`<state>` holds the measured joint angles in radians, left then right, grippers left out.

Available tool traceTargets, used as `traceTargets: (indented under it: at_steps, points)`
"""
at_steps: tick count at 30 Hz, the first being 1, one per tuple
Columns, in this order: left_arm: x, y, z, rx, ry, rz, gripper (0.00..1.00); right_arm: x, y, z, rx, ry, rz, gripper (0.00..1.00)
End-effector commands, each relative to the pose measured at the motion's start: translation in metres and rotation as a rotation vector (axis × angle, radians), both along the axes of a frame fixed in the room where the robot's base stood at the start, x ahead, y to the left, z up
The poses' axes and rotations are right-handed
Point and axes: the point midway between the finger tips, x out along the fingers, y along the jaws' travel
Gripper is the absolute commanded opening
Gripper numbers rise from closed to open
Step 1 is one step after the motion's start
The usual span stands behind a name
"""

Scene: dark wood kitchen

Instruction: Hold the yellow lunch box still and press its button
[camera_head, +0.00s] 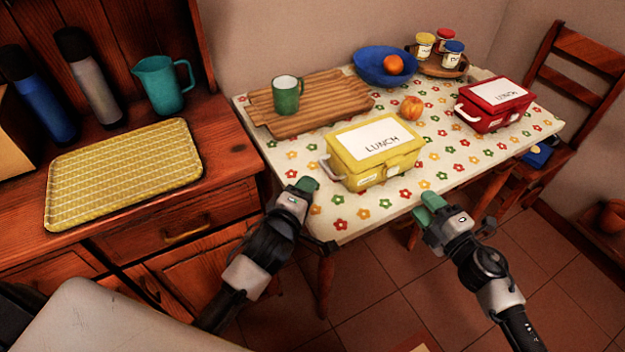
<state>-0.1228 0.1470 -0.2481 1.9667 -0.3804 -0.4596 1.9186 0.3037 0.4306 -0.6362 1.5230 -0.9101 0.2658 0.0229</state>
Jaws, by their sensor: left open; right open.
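The yellow lunch box (372,152) sits on the flower-patterned tablecloth near the table's front edge. It has a white lid label reading LUNCH and a pale handle at its left end. Its front carries small pale parts; I cannot tell which one is the button. My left gripper (304,186) is open and empty, just left of and in front of the box, near its handle. My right gripper (428,207) is open and empty, in front and to the right of the box, by the table's front edge. Neither gripper visibly touches the box.
The table (335,211) also holds a red lunch box (494,101), a peach (411,107), a wooden board (340,97) with a green mug (287,95), a blue bowl (370,72) with an orange, and several jars. A wooden counter (225,195) stands left; a chair (570,80) stands right.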

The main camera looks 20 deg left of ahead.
Motion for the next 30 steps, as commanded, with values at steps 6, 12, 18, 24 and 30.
traceTargets:
  at_steps: [6,12,18,24,30]
  points:
    - [0.038,-0.003,-0.005,0.004,-0.003,-0.001,0.4,0.0,0.0,0.0,0.0,0.0,0.0,0.43]
    - [0.072,-0.006,-0.011,0.003,-0.002,-0.001,0.4,0.0,0.0,0.0,0.0,0.0,0.0,0.43]
    - [0.092,-0.008,-0.015,0.001,-0.003,-0.003,0.4,0.0,0.0,0.0,0.0,0.0,0.0,0.43]
    - [0.097,-0.008,-0.016,0.0,-0.001,-0.002,0.4,0.0,0.0,0.0,0.0,0.0,0.0,0.43]
    - [0.097,-0.008,-0.016,-0.001,-0.002,-0.002,0.37,0.0,0.0,0.0,0.0,0.0,0.0,0.43]
